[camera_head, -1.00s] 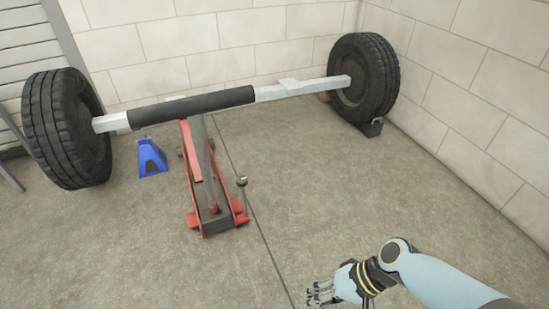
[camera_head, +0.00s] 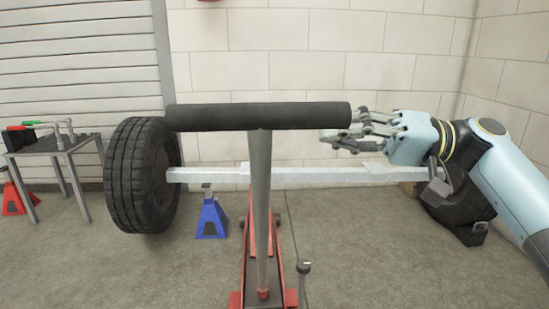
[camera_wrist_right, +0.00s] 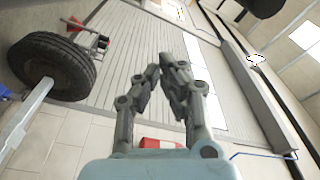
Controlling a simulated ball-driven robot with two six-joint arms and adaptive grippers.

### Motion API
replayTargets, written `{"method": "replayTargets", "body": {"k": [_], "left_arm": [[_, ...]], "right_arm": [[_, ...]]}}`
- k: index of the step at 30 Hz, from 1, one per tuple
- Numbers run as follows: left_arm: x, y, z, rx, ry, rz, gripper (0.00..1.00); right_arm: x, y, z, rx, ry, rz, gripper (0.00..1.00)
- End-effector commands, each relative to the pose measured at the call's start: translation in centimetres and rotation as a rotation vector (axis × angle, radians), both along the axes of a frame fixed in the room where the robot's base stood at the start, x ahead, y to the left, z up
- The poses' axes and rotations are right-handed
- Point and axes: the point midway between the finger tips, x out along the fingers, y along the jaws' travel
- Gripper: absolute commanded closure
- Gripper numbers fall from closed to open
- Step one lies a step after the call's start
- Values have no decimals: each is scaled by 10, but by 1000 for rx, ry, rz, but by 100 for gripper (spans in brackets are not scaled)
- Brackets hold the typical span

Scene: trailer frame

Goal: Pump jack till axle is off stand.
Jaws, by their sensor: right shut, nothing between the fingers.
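The red floor jack (camera_head: 284,262) stands upright in front of the axle. Its grey handle pole (camera_head: 262,200) carries a black grip bar (camera_head: 262,116) across the top. The silver axle (camera_head: 310,176) runs behind the pole between two black tires. The blue stand (camera_head: 211,219) is left of the jack under the axle; I cannot tell whether they touch. My right gripper (camera_head: 347,138) is shut and empty, close by the bar's right end; contact is unclear. In the right wrist view, the gripper (camera_wrist_right: 161,68) shows with the axle (camera_wrist_right: 25,112) at left. My left gripper is out of view.
The left tire (camera_head: 142,175) stands beside a metal table (camera_head: 55,146) with clamps; a red stand (camera_head: 14,200) is below it. The right tire (camera_head: 460,200) is partly behind my arm, with a black chock (camera_head: 474,233).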

Motion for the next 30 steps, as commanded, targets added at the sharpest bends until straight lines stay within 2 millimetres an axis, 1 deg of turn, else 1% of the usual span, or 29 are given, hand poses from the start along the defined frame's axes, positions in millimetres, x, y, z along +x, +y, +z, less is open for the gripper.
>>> {"method": "replayTargets", "body": {"k": [7,11,14,21,24,26,30], "left_arm": [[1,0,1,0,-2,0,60],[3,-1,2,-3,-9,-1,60],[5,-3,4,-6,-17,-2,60],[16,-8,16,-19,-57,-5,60],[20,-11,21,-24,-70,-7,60],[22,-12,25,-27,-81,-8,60],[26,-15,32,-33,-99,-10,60]], "right_arm": [[0,3,0,2,2,0,100],[2,16,0,4,1,0,100],[4,34,0,5,2,-1,100],[11,86,3,7,3,0,100],[11,102,3,3,5,0,100],[0,97,-5,-2,6,-2,100],[-14,93,-12,-2,6,-3,100]]}}
